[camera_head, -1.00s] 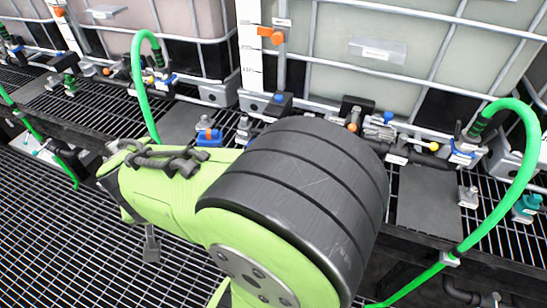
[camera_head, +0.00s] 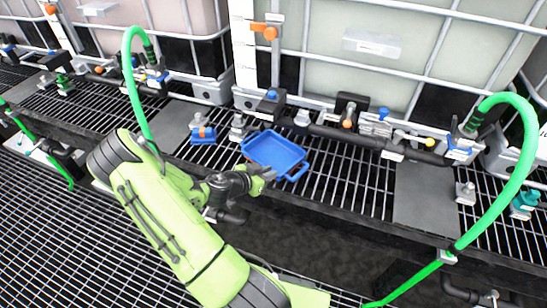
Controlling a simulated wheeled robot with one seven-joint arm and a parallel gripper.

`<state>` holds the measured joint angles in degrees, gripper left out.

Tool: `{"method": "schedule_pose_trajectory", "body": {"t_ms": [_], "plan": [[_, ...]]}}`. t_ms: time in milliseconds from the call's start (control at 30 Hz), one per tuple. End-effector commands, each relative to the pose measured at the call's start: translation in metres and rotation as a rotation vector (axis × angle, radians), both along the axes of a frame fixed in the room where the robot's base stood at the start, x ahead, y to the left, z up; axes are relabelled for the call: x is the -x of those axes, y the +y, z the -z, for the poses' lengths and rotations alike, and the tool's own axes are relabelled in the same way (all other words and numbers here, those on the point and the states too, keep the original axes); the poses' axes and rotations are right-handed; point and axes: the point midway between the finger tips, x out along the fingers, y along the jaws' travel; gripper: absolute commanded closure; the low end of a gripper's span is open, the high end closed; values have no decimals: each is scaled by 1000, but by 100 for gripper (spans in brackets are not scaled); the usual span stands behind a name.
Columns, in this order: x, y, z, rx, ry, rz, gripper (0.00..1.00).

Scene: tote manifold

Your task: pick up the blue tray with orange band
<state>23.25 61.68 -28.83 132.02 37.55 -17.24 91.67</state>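A shallow blue tray (camera_head: 273,152) with a handle at its right end lies on the grating in front of the pipe manifold. My gripper (camera_head: 266,176) is at the near, lower-left edge of the larger tray. The fingers are small and partly hidden against the green wrist, so I cannot tell whether they are open or touch the tray.
A dark pipe with valves and fittings (camera_head: 375,138) runs behind the tray, below a caged tank (camera_head: 400,70). A green hose (camera_head: 525,150) arches at right. A flat grey plate (camera_head: 425,195) lies right of the tray. Bare grating (camera_head: 345,180) lies between them.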

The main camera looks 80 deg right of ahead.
Motion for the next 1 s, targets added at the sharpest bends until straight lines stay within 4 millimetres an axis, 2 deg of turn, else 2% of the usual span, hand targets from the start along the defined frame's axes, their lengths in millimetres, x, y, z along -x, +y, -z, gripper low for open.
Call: {"method": "schedule_pose_trajectory", "body": {"t_ms": [300, 467, 700, 800, 1000], "plan": [[33, -60, 37, -1, 0, 4, 83], [40, -75, 47, -3, -1, 2, 83], [56, -109, 66, -2, 0, 2, 83], [59, -115, 70, -4, 0, 1, 83], [59, -116, 70, -5, 0, 0, 84]]}}
